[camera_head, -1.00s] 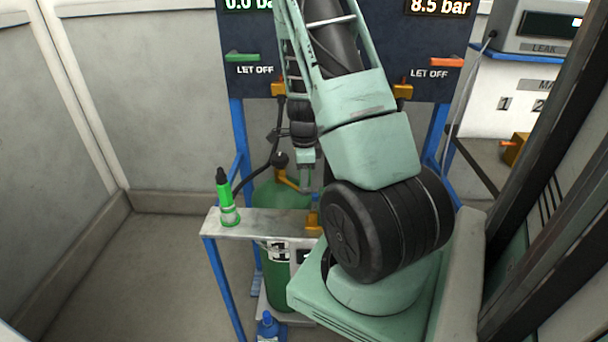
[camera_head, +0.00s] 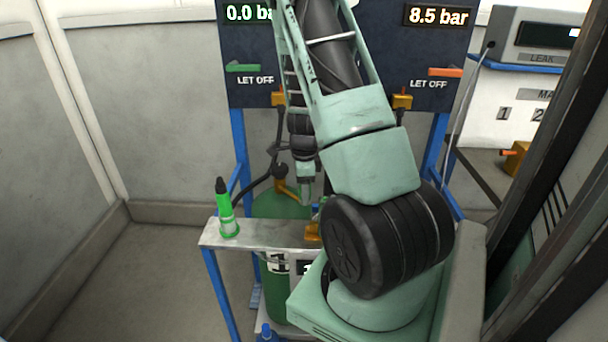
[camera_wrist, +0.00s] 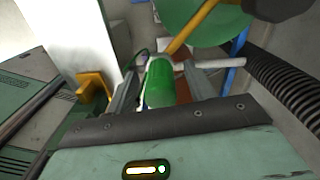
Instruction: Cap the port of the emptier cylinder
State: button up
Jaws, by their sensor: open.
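A lower green body with a "1" label (camera_head: 276,295) shows under the bench. A second cylinder is not clearly visible; my arm and base hide that area. My gripper (camera_wrist: 158,85) is open. A green rounded piece (camera_wrist: 160,82) lies between its fingers in the wrist view; I cannot tell whether it touches them. The cylinder's green shoulder (camera_wrist: 205,20) and yellow pipe (camera_wrist: 192,28) are just beyond. The port and a cap are not clearly identifiable.
The panel reads 0.0 bar (camera_head: 248,13) at left and 8.5 bar (camera_head: 438,15) at right. A green black-tipped tool (camera_head: 226,210) stands on the white bench (camera_head: 265,238). An orange bracket (camera_head: 312,232) sits beside my arm. Black hoses hang behind. The floor at left is clear.

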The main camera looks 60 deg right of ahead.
notch_tip(320, 180, up, 17)
jog(key=p, duration=0.2)
dwell(0.7)
jog(key=w+a+r+n+y, duration=0.1)
jog(key=w+a+n, duration=0.2)
jog(key=a+n, duration=0.8)
jog(key=w+a+n, duration=0.3)
jog(key=a+n, duration=0.2)
jog(key=a, duration=1.1)
jog(key=s+a+r+n, duration=0.1)
jog(key=s+a+n, duration=1.6)
jog(key=a+n, duration=0.3)
jog(key=shift+a+n, duration=0.4)
jog(key=shift+a, duration=0.1)
